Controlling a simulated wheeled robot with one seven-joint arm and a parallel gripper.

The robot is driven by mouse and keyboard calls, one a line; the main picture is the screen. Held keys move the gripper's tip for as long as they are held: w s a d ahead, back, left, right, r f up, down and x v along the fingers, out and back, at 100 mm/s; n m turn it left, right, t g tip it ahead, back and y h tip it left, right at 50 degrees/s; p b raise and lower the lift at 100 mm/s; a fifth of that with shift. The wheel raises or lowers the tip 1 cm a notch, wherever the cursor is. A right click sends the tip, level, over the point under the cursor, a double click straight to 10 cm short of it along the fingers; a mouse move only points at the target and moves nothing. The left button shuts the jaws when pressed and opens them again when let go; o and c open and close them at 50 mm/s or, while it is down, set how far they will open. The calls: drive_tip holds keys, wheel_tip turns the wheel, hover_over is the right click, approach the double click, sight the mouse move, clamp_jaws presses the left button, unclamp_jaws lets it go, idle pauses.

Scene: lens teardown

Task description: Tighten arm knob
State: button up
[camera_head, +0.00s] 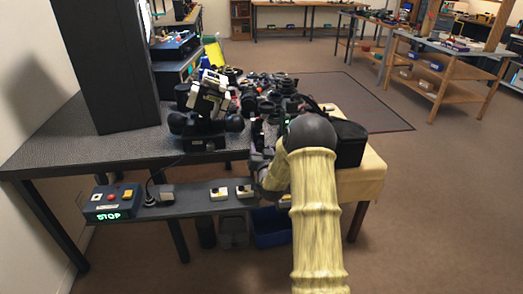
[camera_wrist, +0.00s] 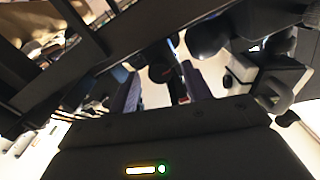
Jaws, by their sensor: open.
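A white-and-black device (camera_head: 208,95) stands on the dark table, with rounded black knob-like parts (camera_head: 235,122) at its base. I cannot tell which one is the arm knob. My gripper (camera_wrist: 160,88) is open in the wrist view, with two dark fingers apart. A dark rounded part (camera_wrist: 160,66) shows beyond and between the fingers, apparently untouched by them. More black rounded parts and a pale block (camera_wrist: 270,75) lie to the right in that view. In the head view my arm hides most of the gripper, right of the device.
A tall dark panel (camera_head: 105,65) stands on the table's left. Many lens parts (camera_head: 270,90) crowd the table behind. A low shelf (camera_head: 190,203) holds a STOP box (camera_head: 110,203) and small switches. A black bag (camera_head: 350,143) lies right of my arm. Open floor is farther right.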

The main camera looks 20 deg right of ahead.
drive_tip(key=shift+w, duration=0.15)
drive_tip(key=c, duration=1)
drive_tip(key=shift+m, duration=0.4)
drive_tip(key=m+b, duration=0.1)
drive_tip(key=m, duration=0.2)
drive_tip(key=m+b, duration=0.1)
drive_tip(key=m, duration=0.4)
drive_tip(key=shift+d, duration=0.1)
drive_tip(key=m+b, duration=0.1)
drive_tip(key=m, duration=0.3)
drive_tip(key=shift+f, duration=0.1)
drive_tip(key=m, duration=0.5)
